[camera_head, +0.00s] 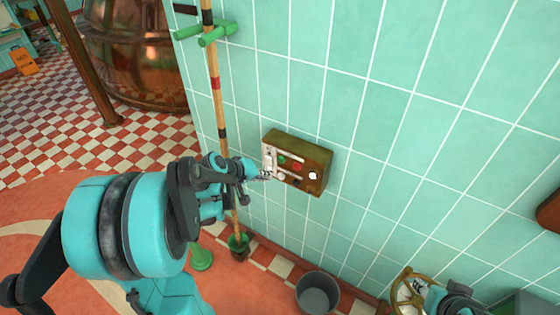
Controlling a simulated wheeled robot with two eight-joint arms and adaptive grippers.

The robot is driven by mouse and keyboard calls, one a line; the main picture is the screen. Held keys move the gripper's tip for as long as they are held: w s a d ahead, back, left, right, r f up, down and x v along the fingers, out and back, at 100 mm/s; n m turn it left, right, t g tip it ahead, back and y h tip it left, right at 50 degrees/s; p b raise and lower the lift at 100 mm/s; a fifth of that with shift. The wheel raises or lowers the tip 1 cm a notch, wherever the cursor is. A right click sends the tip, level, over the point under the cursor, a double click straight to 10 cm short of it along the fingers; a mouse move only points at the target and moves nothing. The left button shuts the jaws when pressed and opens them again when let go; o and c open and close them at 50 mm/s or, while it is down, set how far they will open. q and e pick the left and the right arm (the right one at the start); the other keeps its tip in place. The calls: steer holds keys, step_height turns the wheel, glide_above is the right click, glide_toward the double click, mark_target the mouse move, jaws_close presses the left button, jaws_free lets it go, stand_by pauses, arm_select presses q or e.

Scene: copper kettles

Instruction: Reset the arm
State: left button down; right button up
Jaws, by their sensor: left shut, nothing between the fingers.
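My left arm comes in from the left, and its teal and dark gripper (262,175) is shut and empty. Its fingertips are at the left edge of a brown wall-mounted control box (317,160); I cannot tell whether they touch it. The box has a green button, a red button, a bright white round spot and a pale part at its left side. At the bottom right, a dark and teal part that looks like my right gripper (425,293) is partly cut off by the frame edge, beside a brass handwheel (399,294). Its fingers are not clear.
A pole (214,95) with coloured bands stands behind the left gripper, near green brackets (218,34). A grey bucket (317,292) stands on the floor by the teal tiled wall (430,130). A copper kettle (140,50) and an orange sign (25,61) are farther back.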

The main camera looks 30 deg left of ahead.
stand_by(0.7)
arm_select(q)
steer(key=s+d+r+m+y, duration=0.1)
steer(key=s+d+m, duration=0.3)
steer(key=s+d, duration=0.4)
steer(key=s+d+r+m+g+y, duration=0.1)
steer(key=s+d+r+m, duration=0.3)
steer(key=s+d, duration=0.3)
steer(key=shift+s+d+r+m, duration=0.25)
steer(key=shift+s+d+m, duration=0.2)
steer(key=shift+s, duration=0.45)
stand_by(0.3)
